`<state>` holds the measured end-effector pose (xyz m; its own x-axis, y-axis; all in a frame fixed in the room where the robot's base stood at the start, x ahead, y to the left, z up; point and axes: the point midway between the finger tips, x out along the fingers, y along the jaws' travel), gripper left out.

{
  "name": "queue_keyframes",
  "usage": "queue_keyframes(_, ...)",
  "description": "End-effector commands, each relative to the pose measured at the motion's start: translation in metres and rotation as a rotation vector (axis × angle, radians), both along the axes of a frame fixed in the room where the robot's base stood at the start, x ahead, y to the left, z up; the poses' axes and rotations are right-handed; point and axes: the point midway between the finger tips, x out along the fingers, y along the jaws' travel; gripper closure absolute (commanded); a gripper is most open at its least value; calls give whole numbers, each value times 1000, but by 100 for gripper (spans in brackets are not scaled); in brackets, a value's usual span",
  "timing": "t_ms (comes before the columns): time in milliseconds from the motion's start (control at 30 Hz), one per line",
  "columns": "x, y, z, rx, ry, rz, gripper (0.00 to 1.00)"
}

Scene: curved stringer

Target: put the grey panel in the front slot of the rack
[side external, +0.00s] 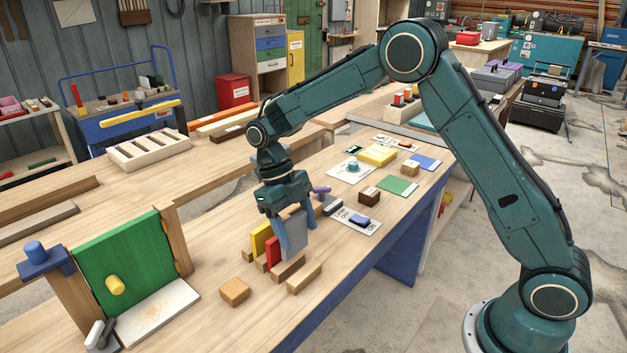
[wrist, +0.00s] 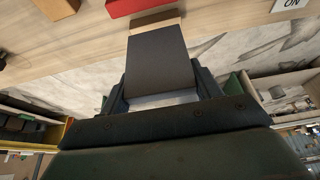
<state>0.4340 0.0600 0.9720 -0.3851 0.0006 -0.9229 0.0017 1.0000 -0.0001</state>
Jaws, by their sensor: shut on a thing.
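The grey panel (side external: 296,244) is upright in my gripper (side external: 292,222), which is shut on it and points down. In the wrist view the grey panel (wrist: 160,62) sticks out between the fingers. The rack (side external: 288,269) is a set of low wooden bars on the bench. A yellow panel (side external: 261,239) and a red panel (side external: 273,252) stand upright in it. The grey panel is at the rack's front right, beside the red panel. Its lower edge is close to a front bar, but I cannot tell whether it is inside the slot.
A green board (side external: 130,262) in a wooden frame stands at left. Label cards and small blocks lie to the right, with a dark brown block (side external: 369,197) among them.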

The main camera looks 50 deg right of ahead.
Motion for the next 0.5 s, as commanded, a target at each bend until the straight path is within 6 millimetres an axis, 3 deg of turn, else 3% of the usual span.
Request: queue_keyframes(500,0,0,-34,-1,1,1,59)
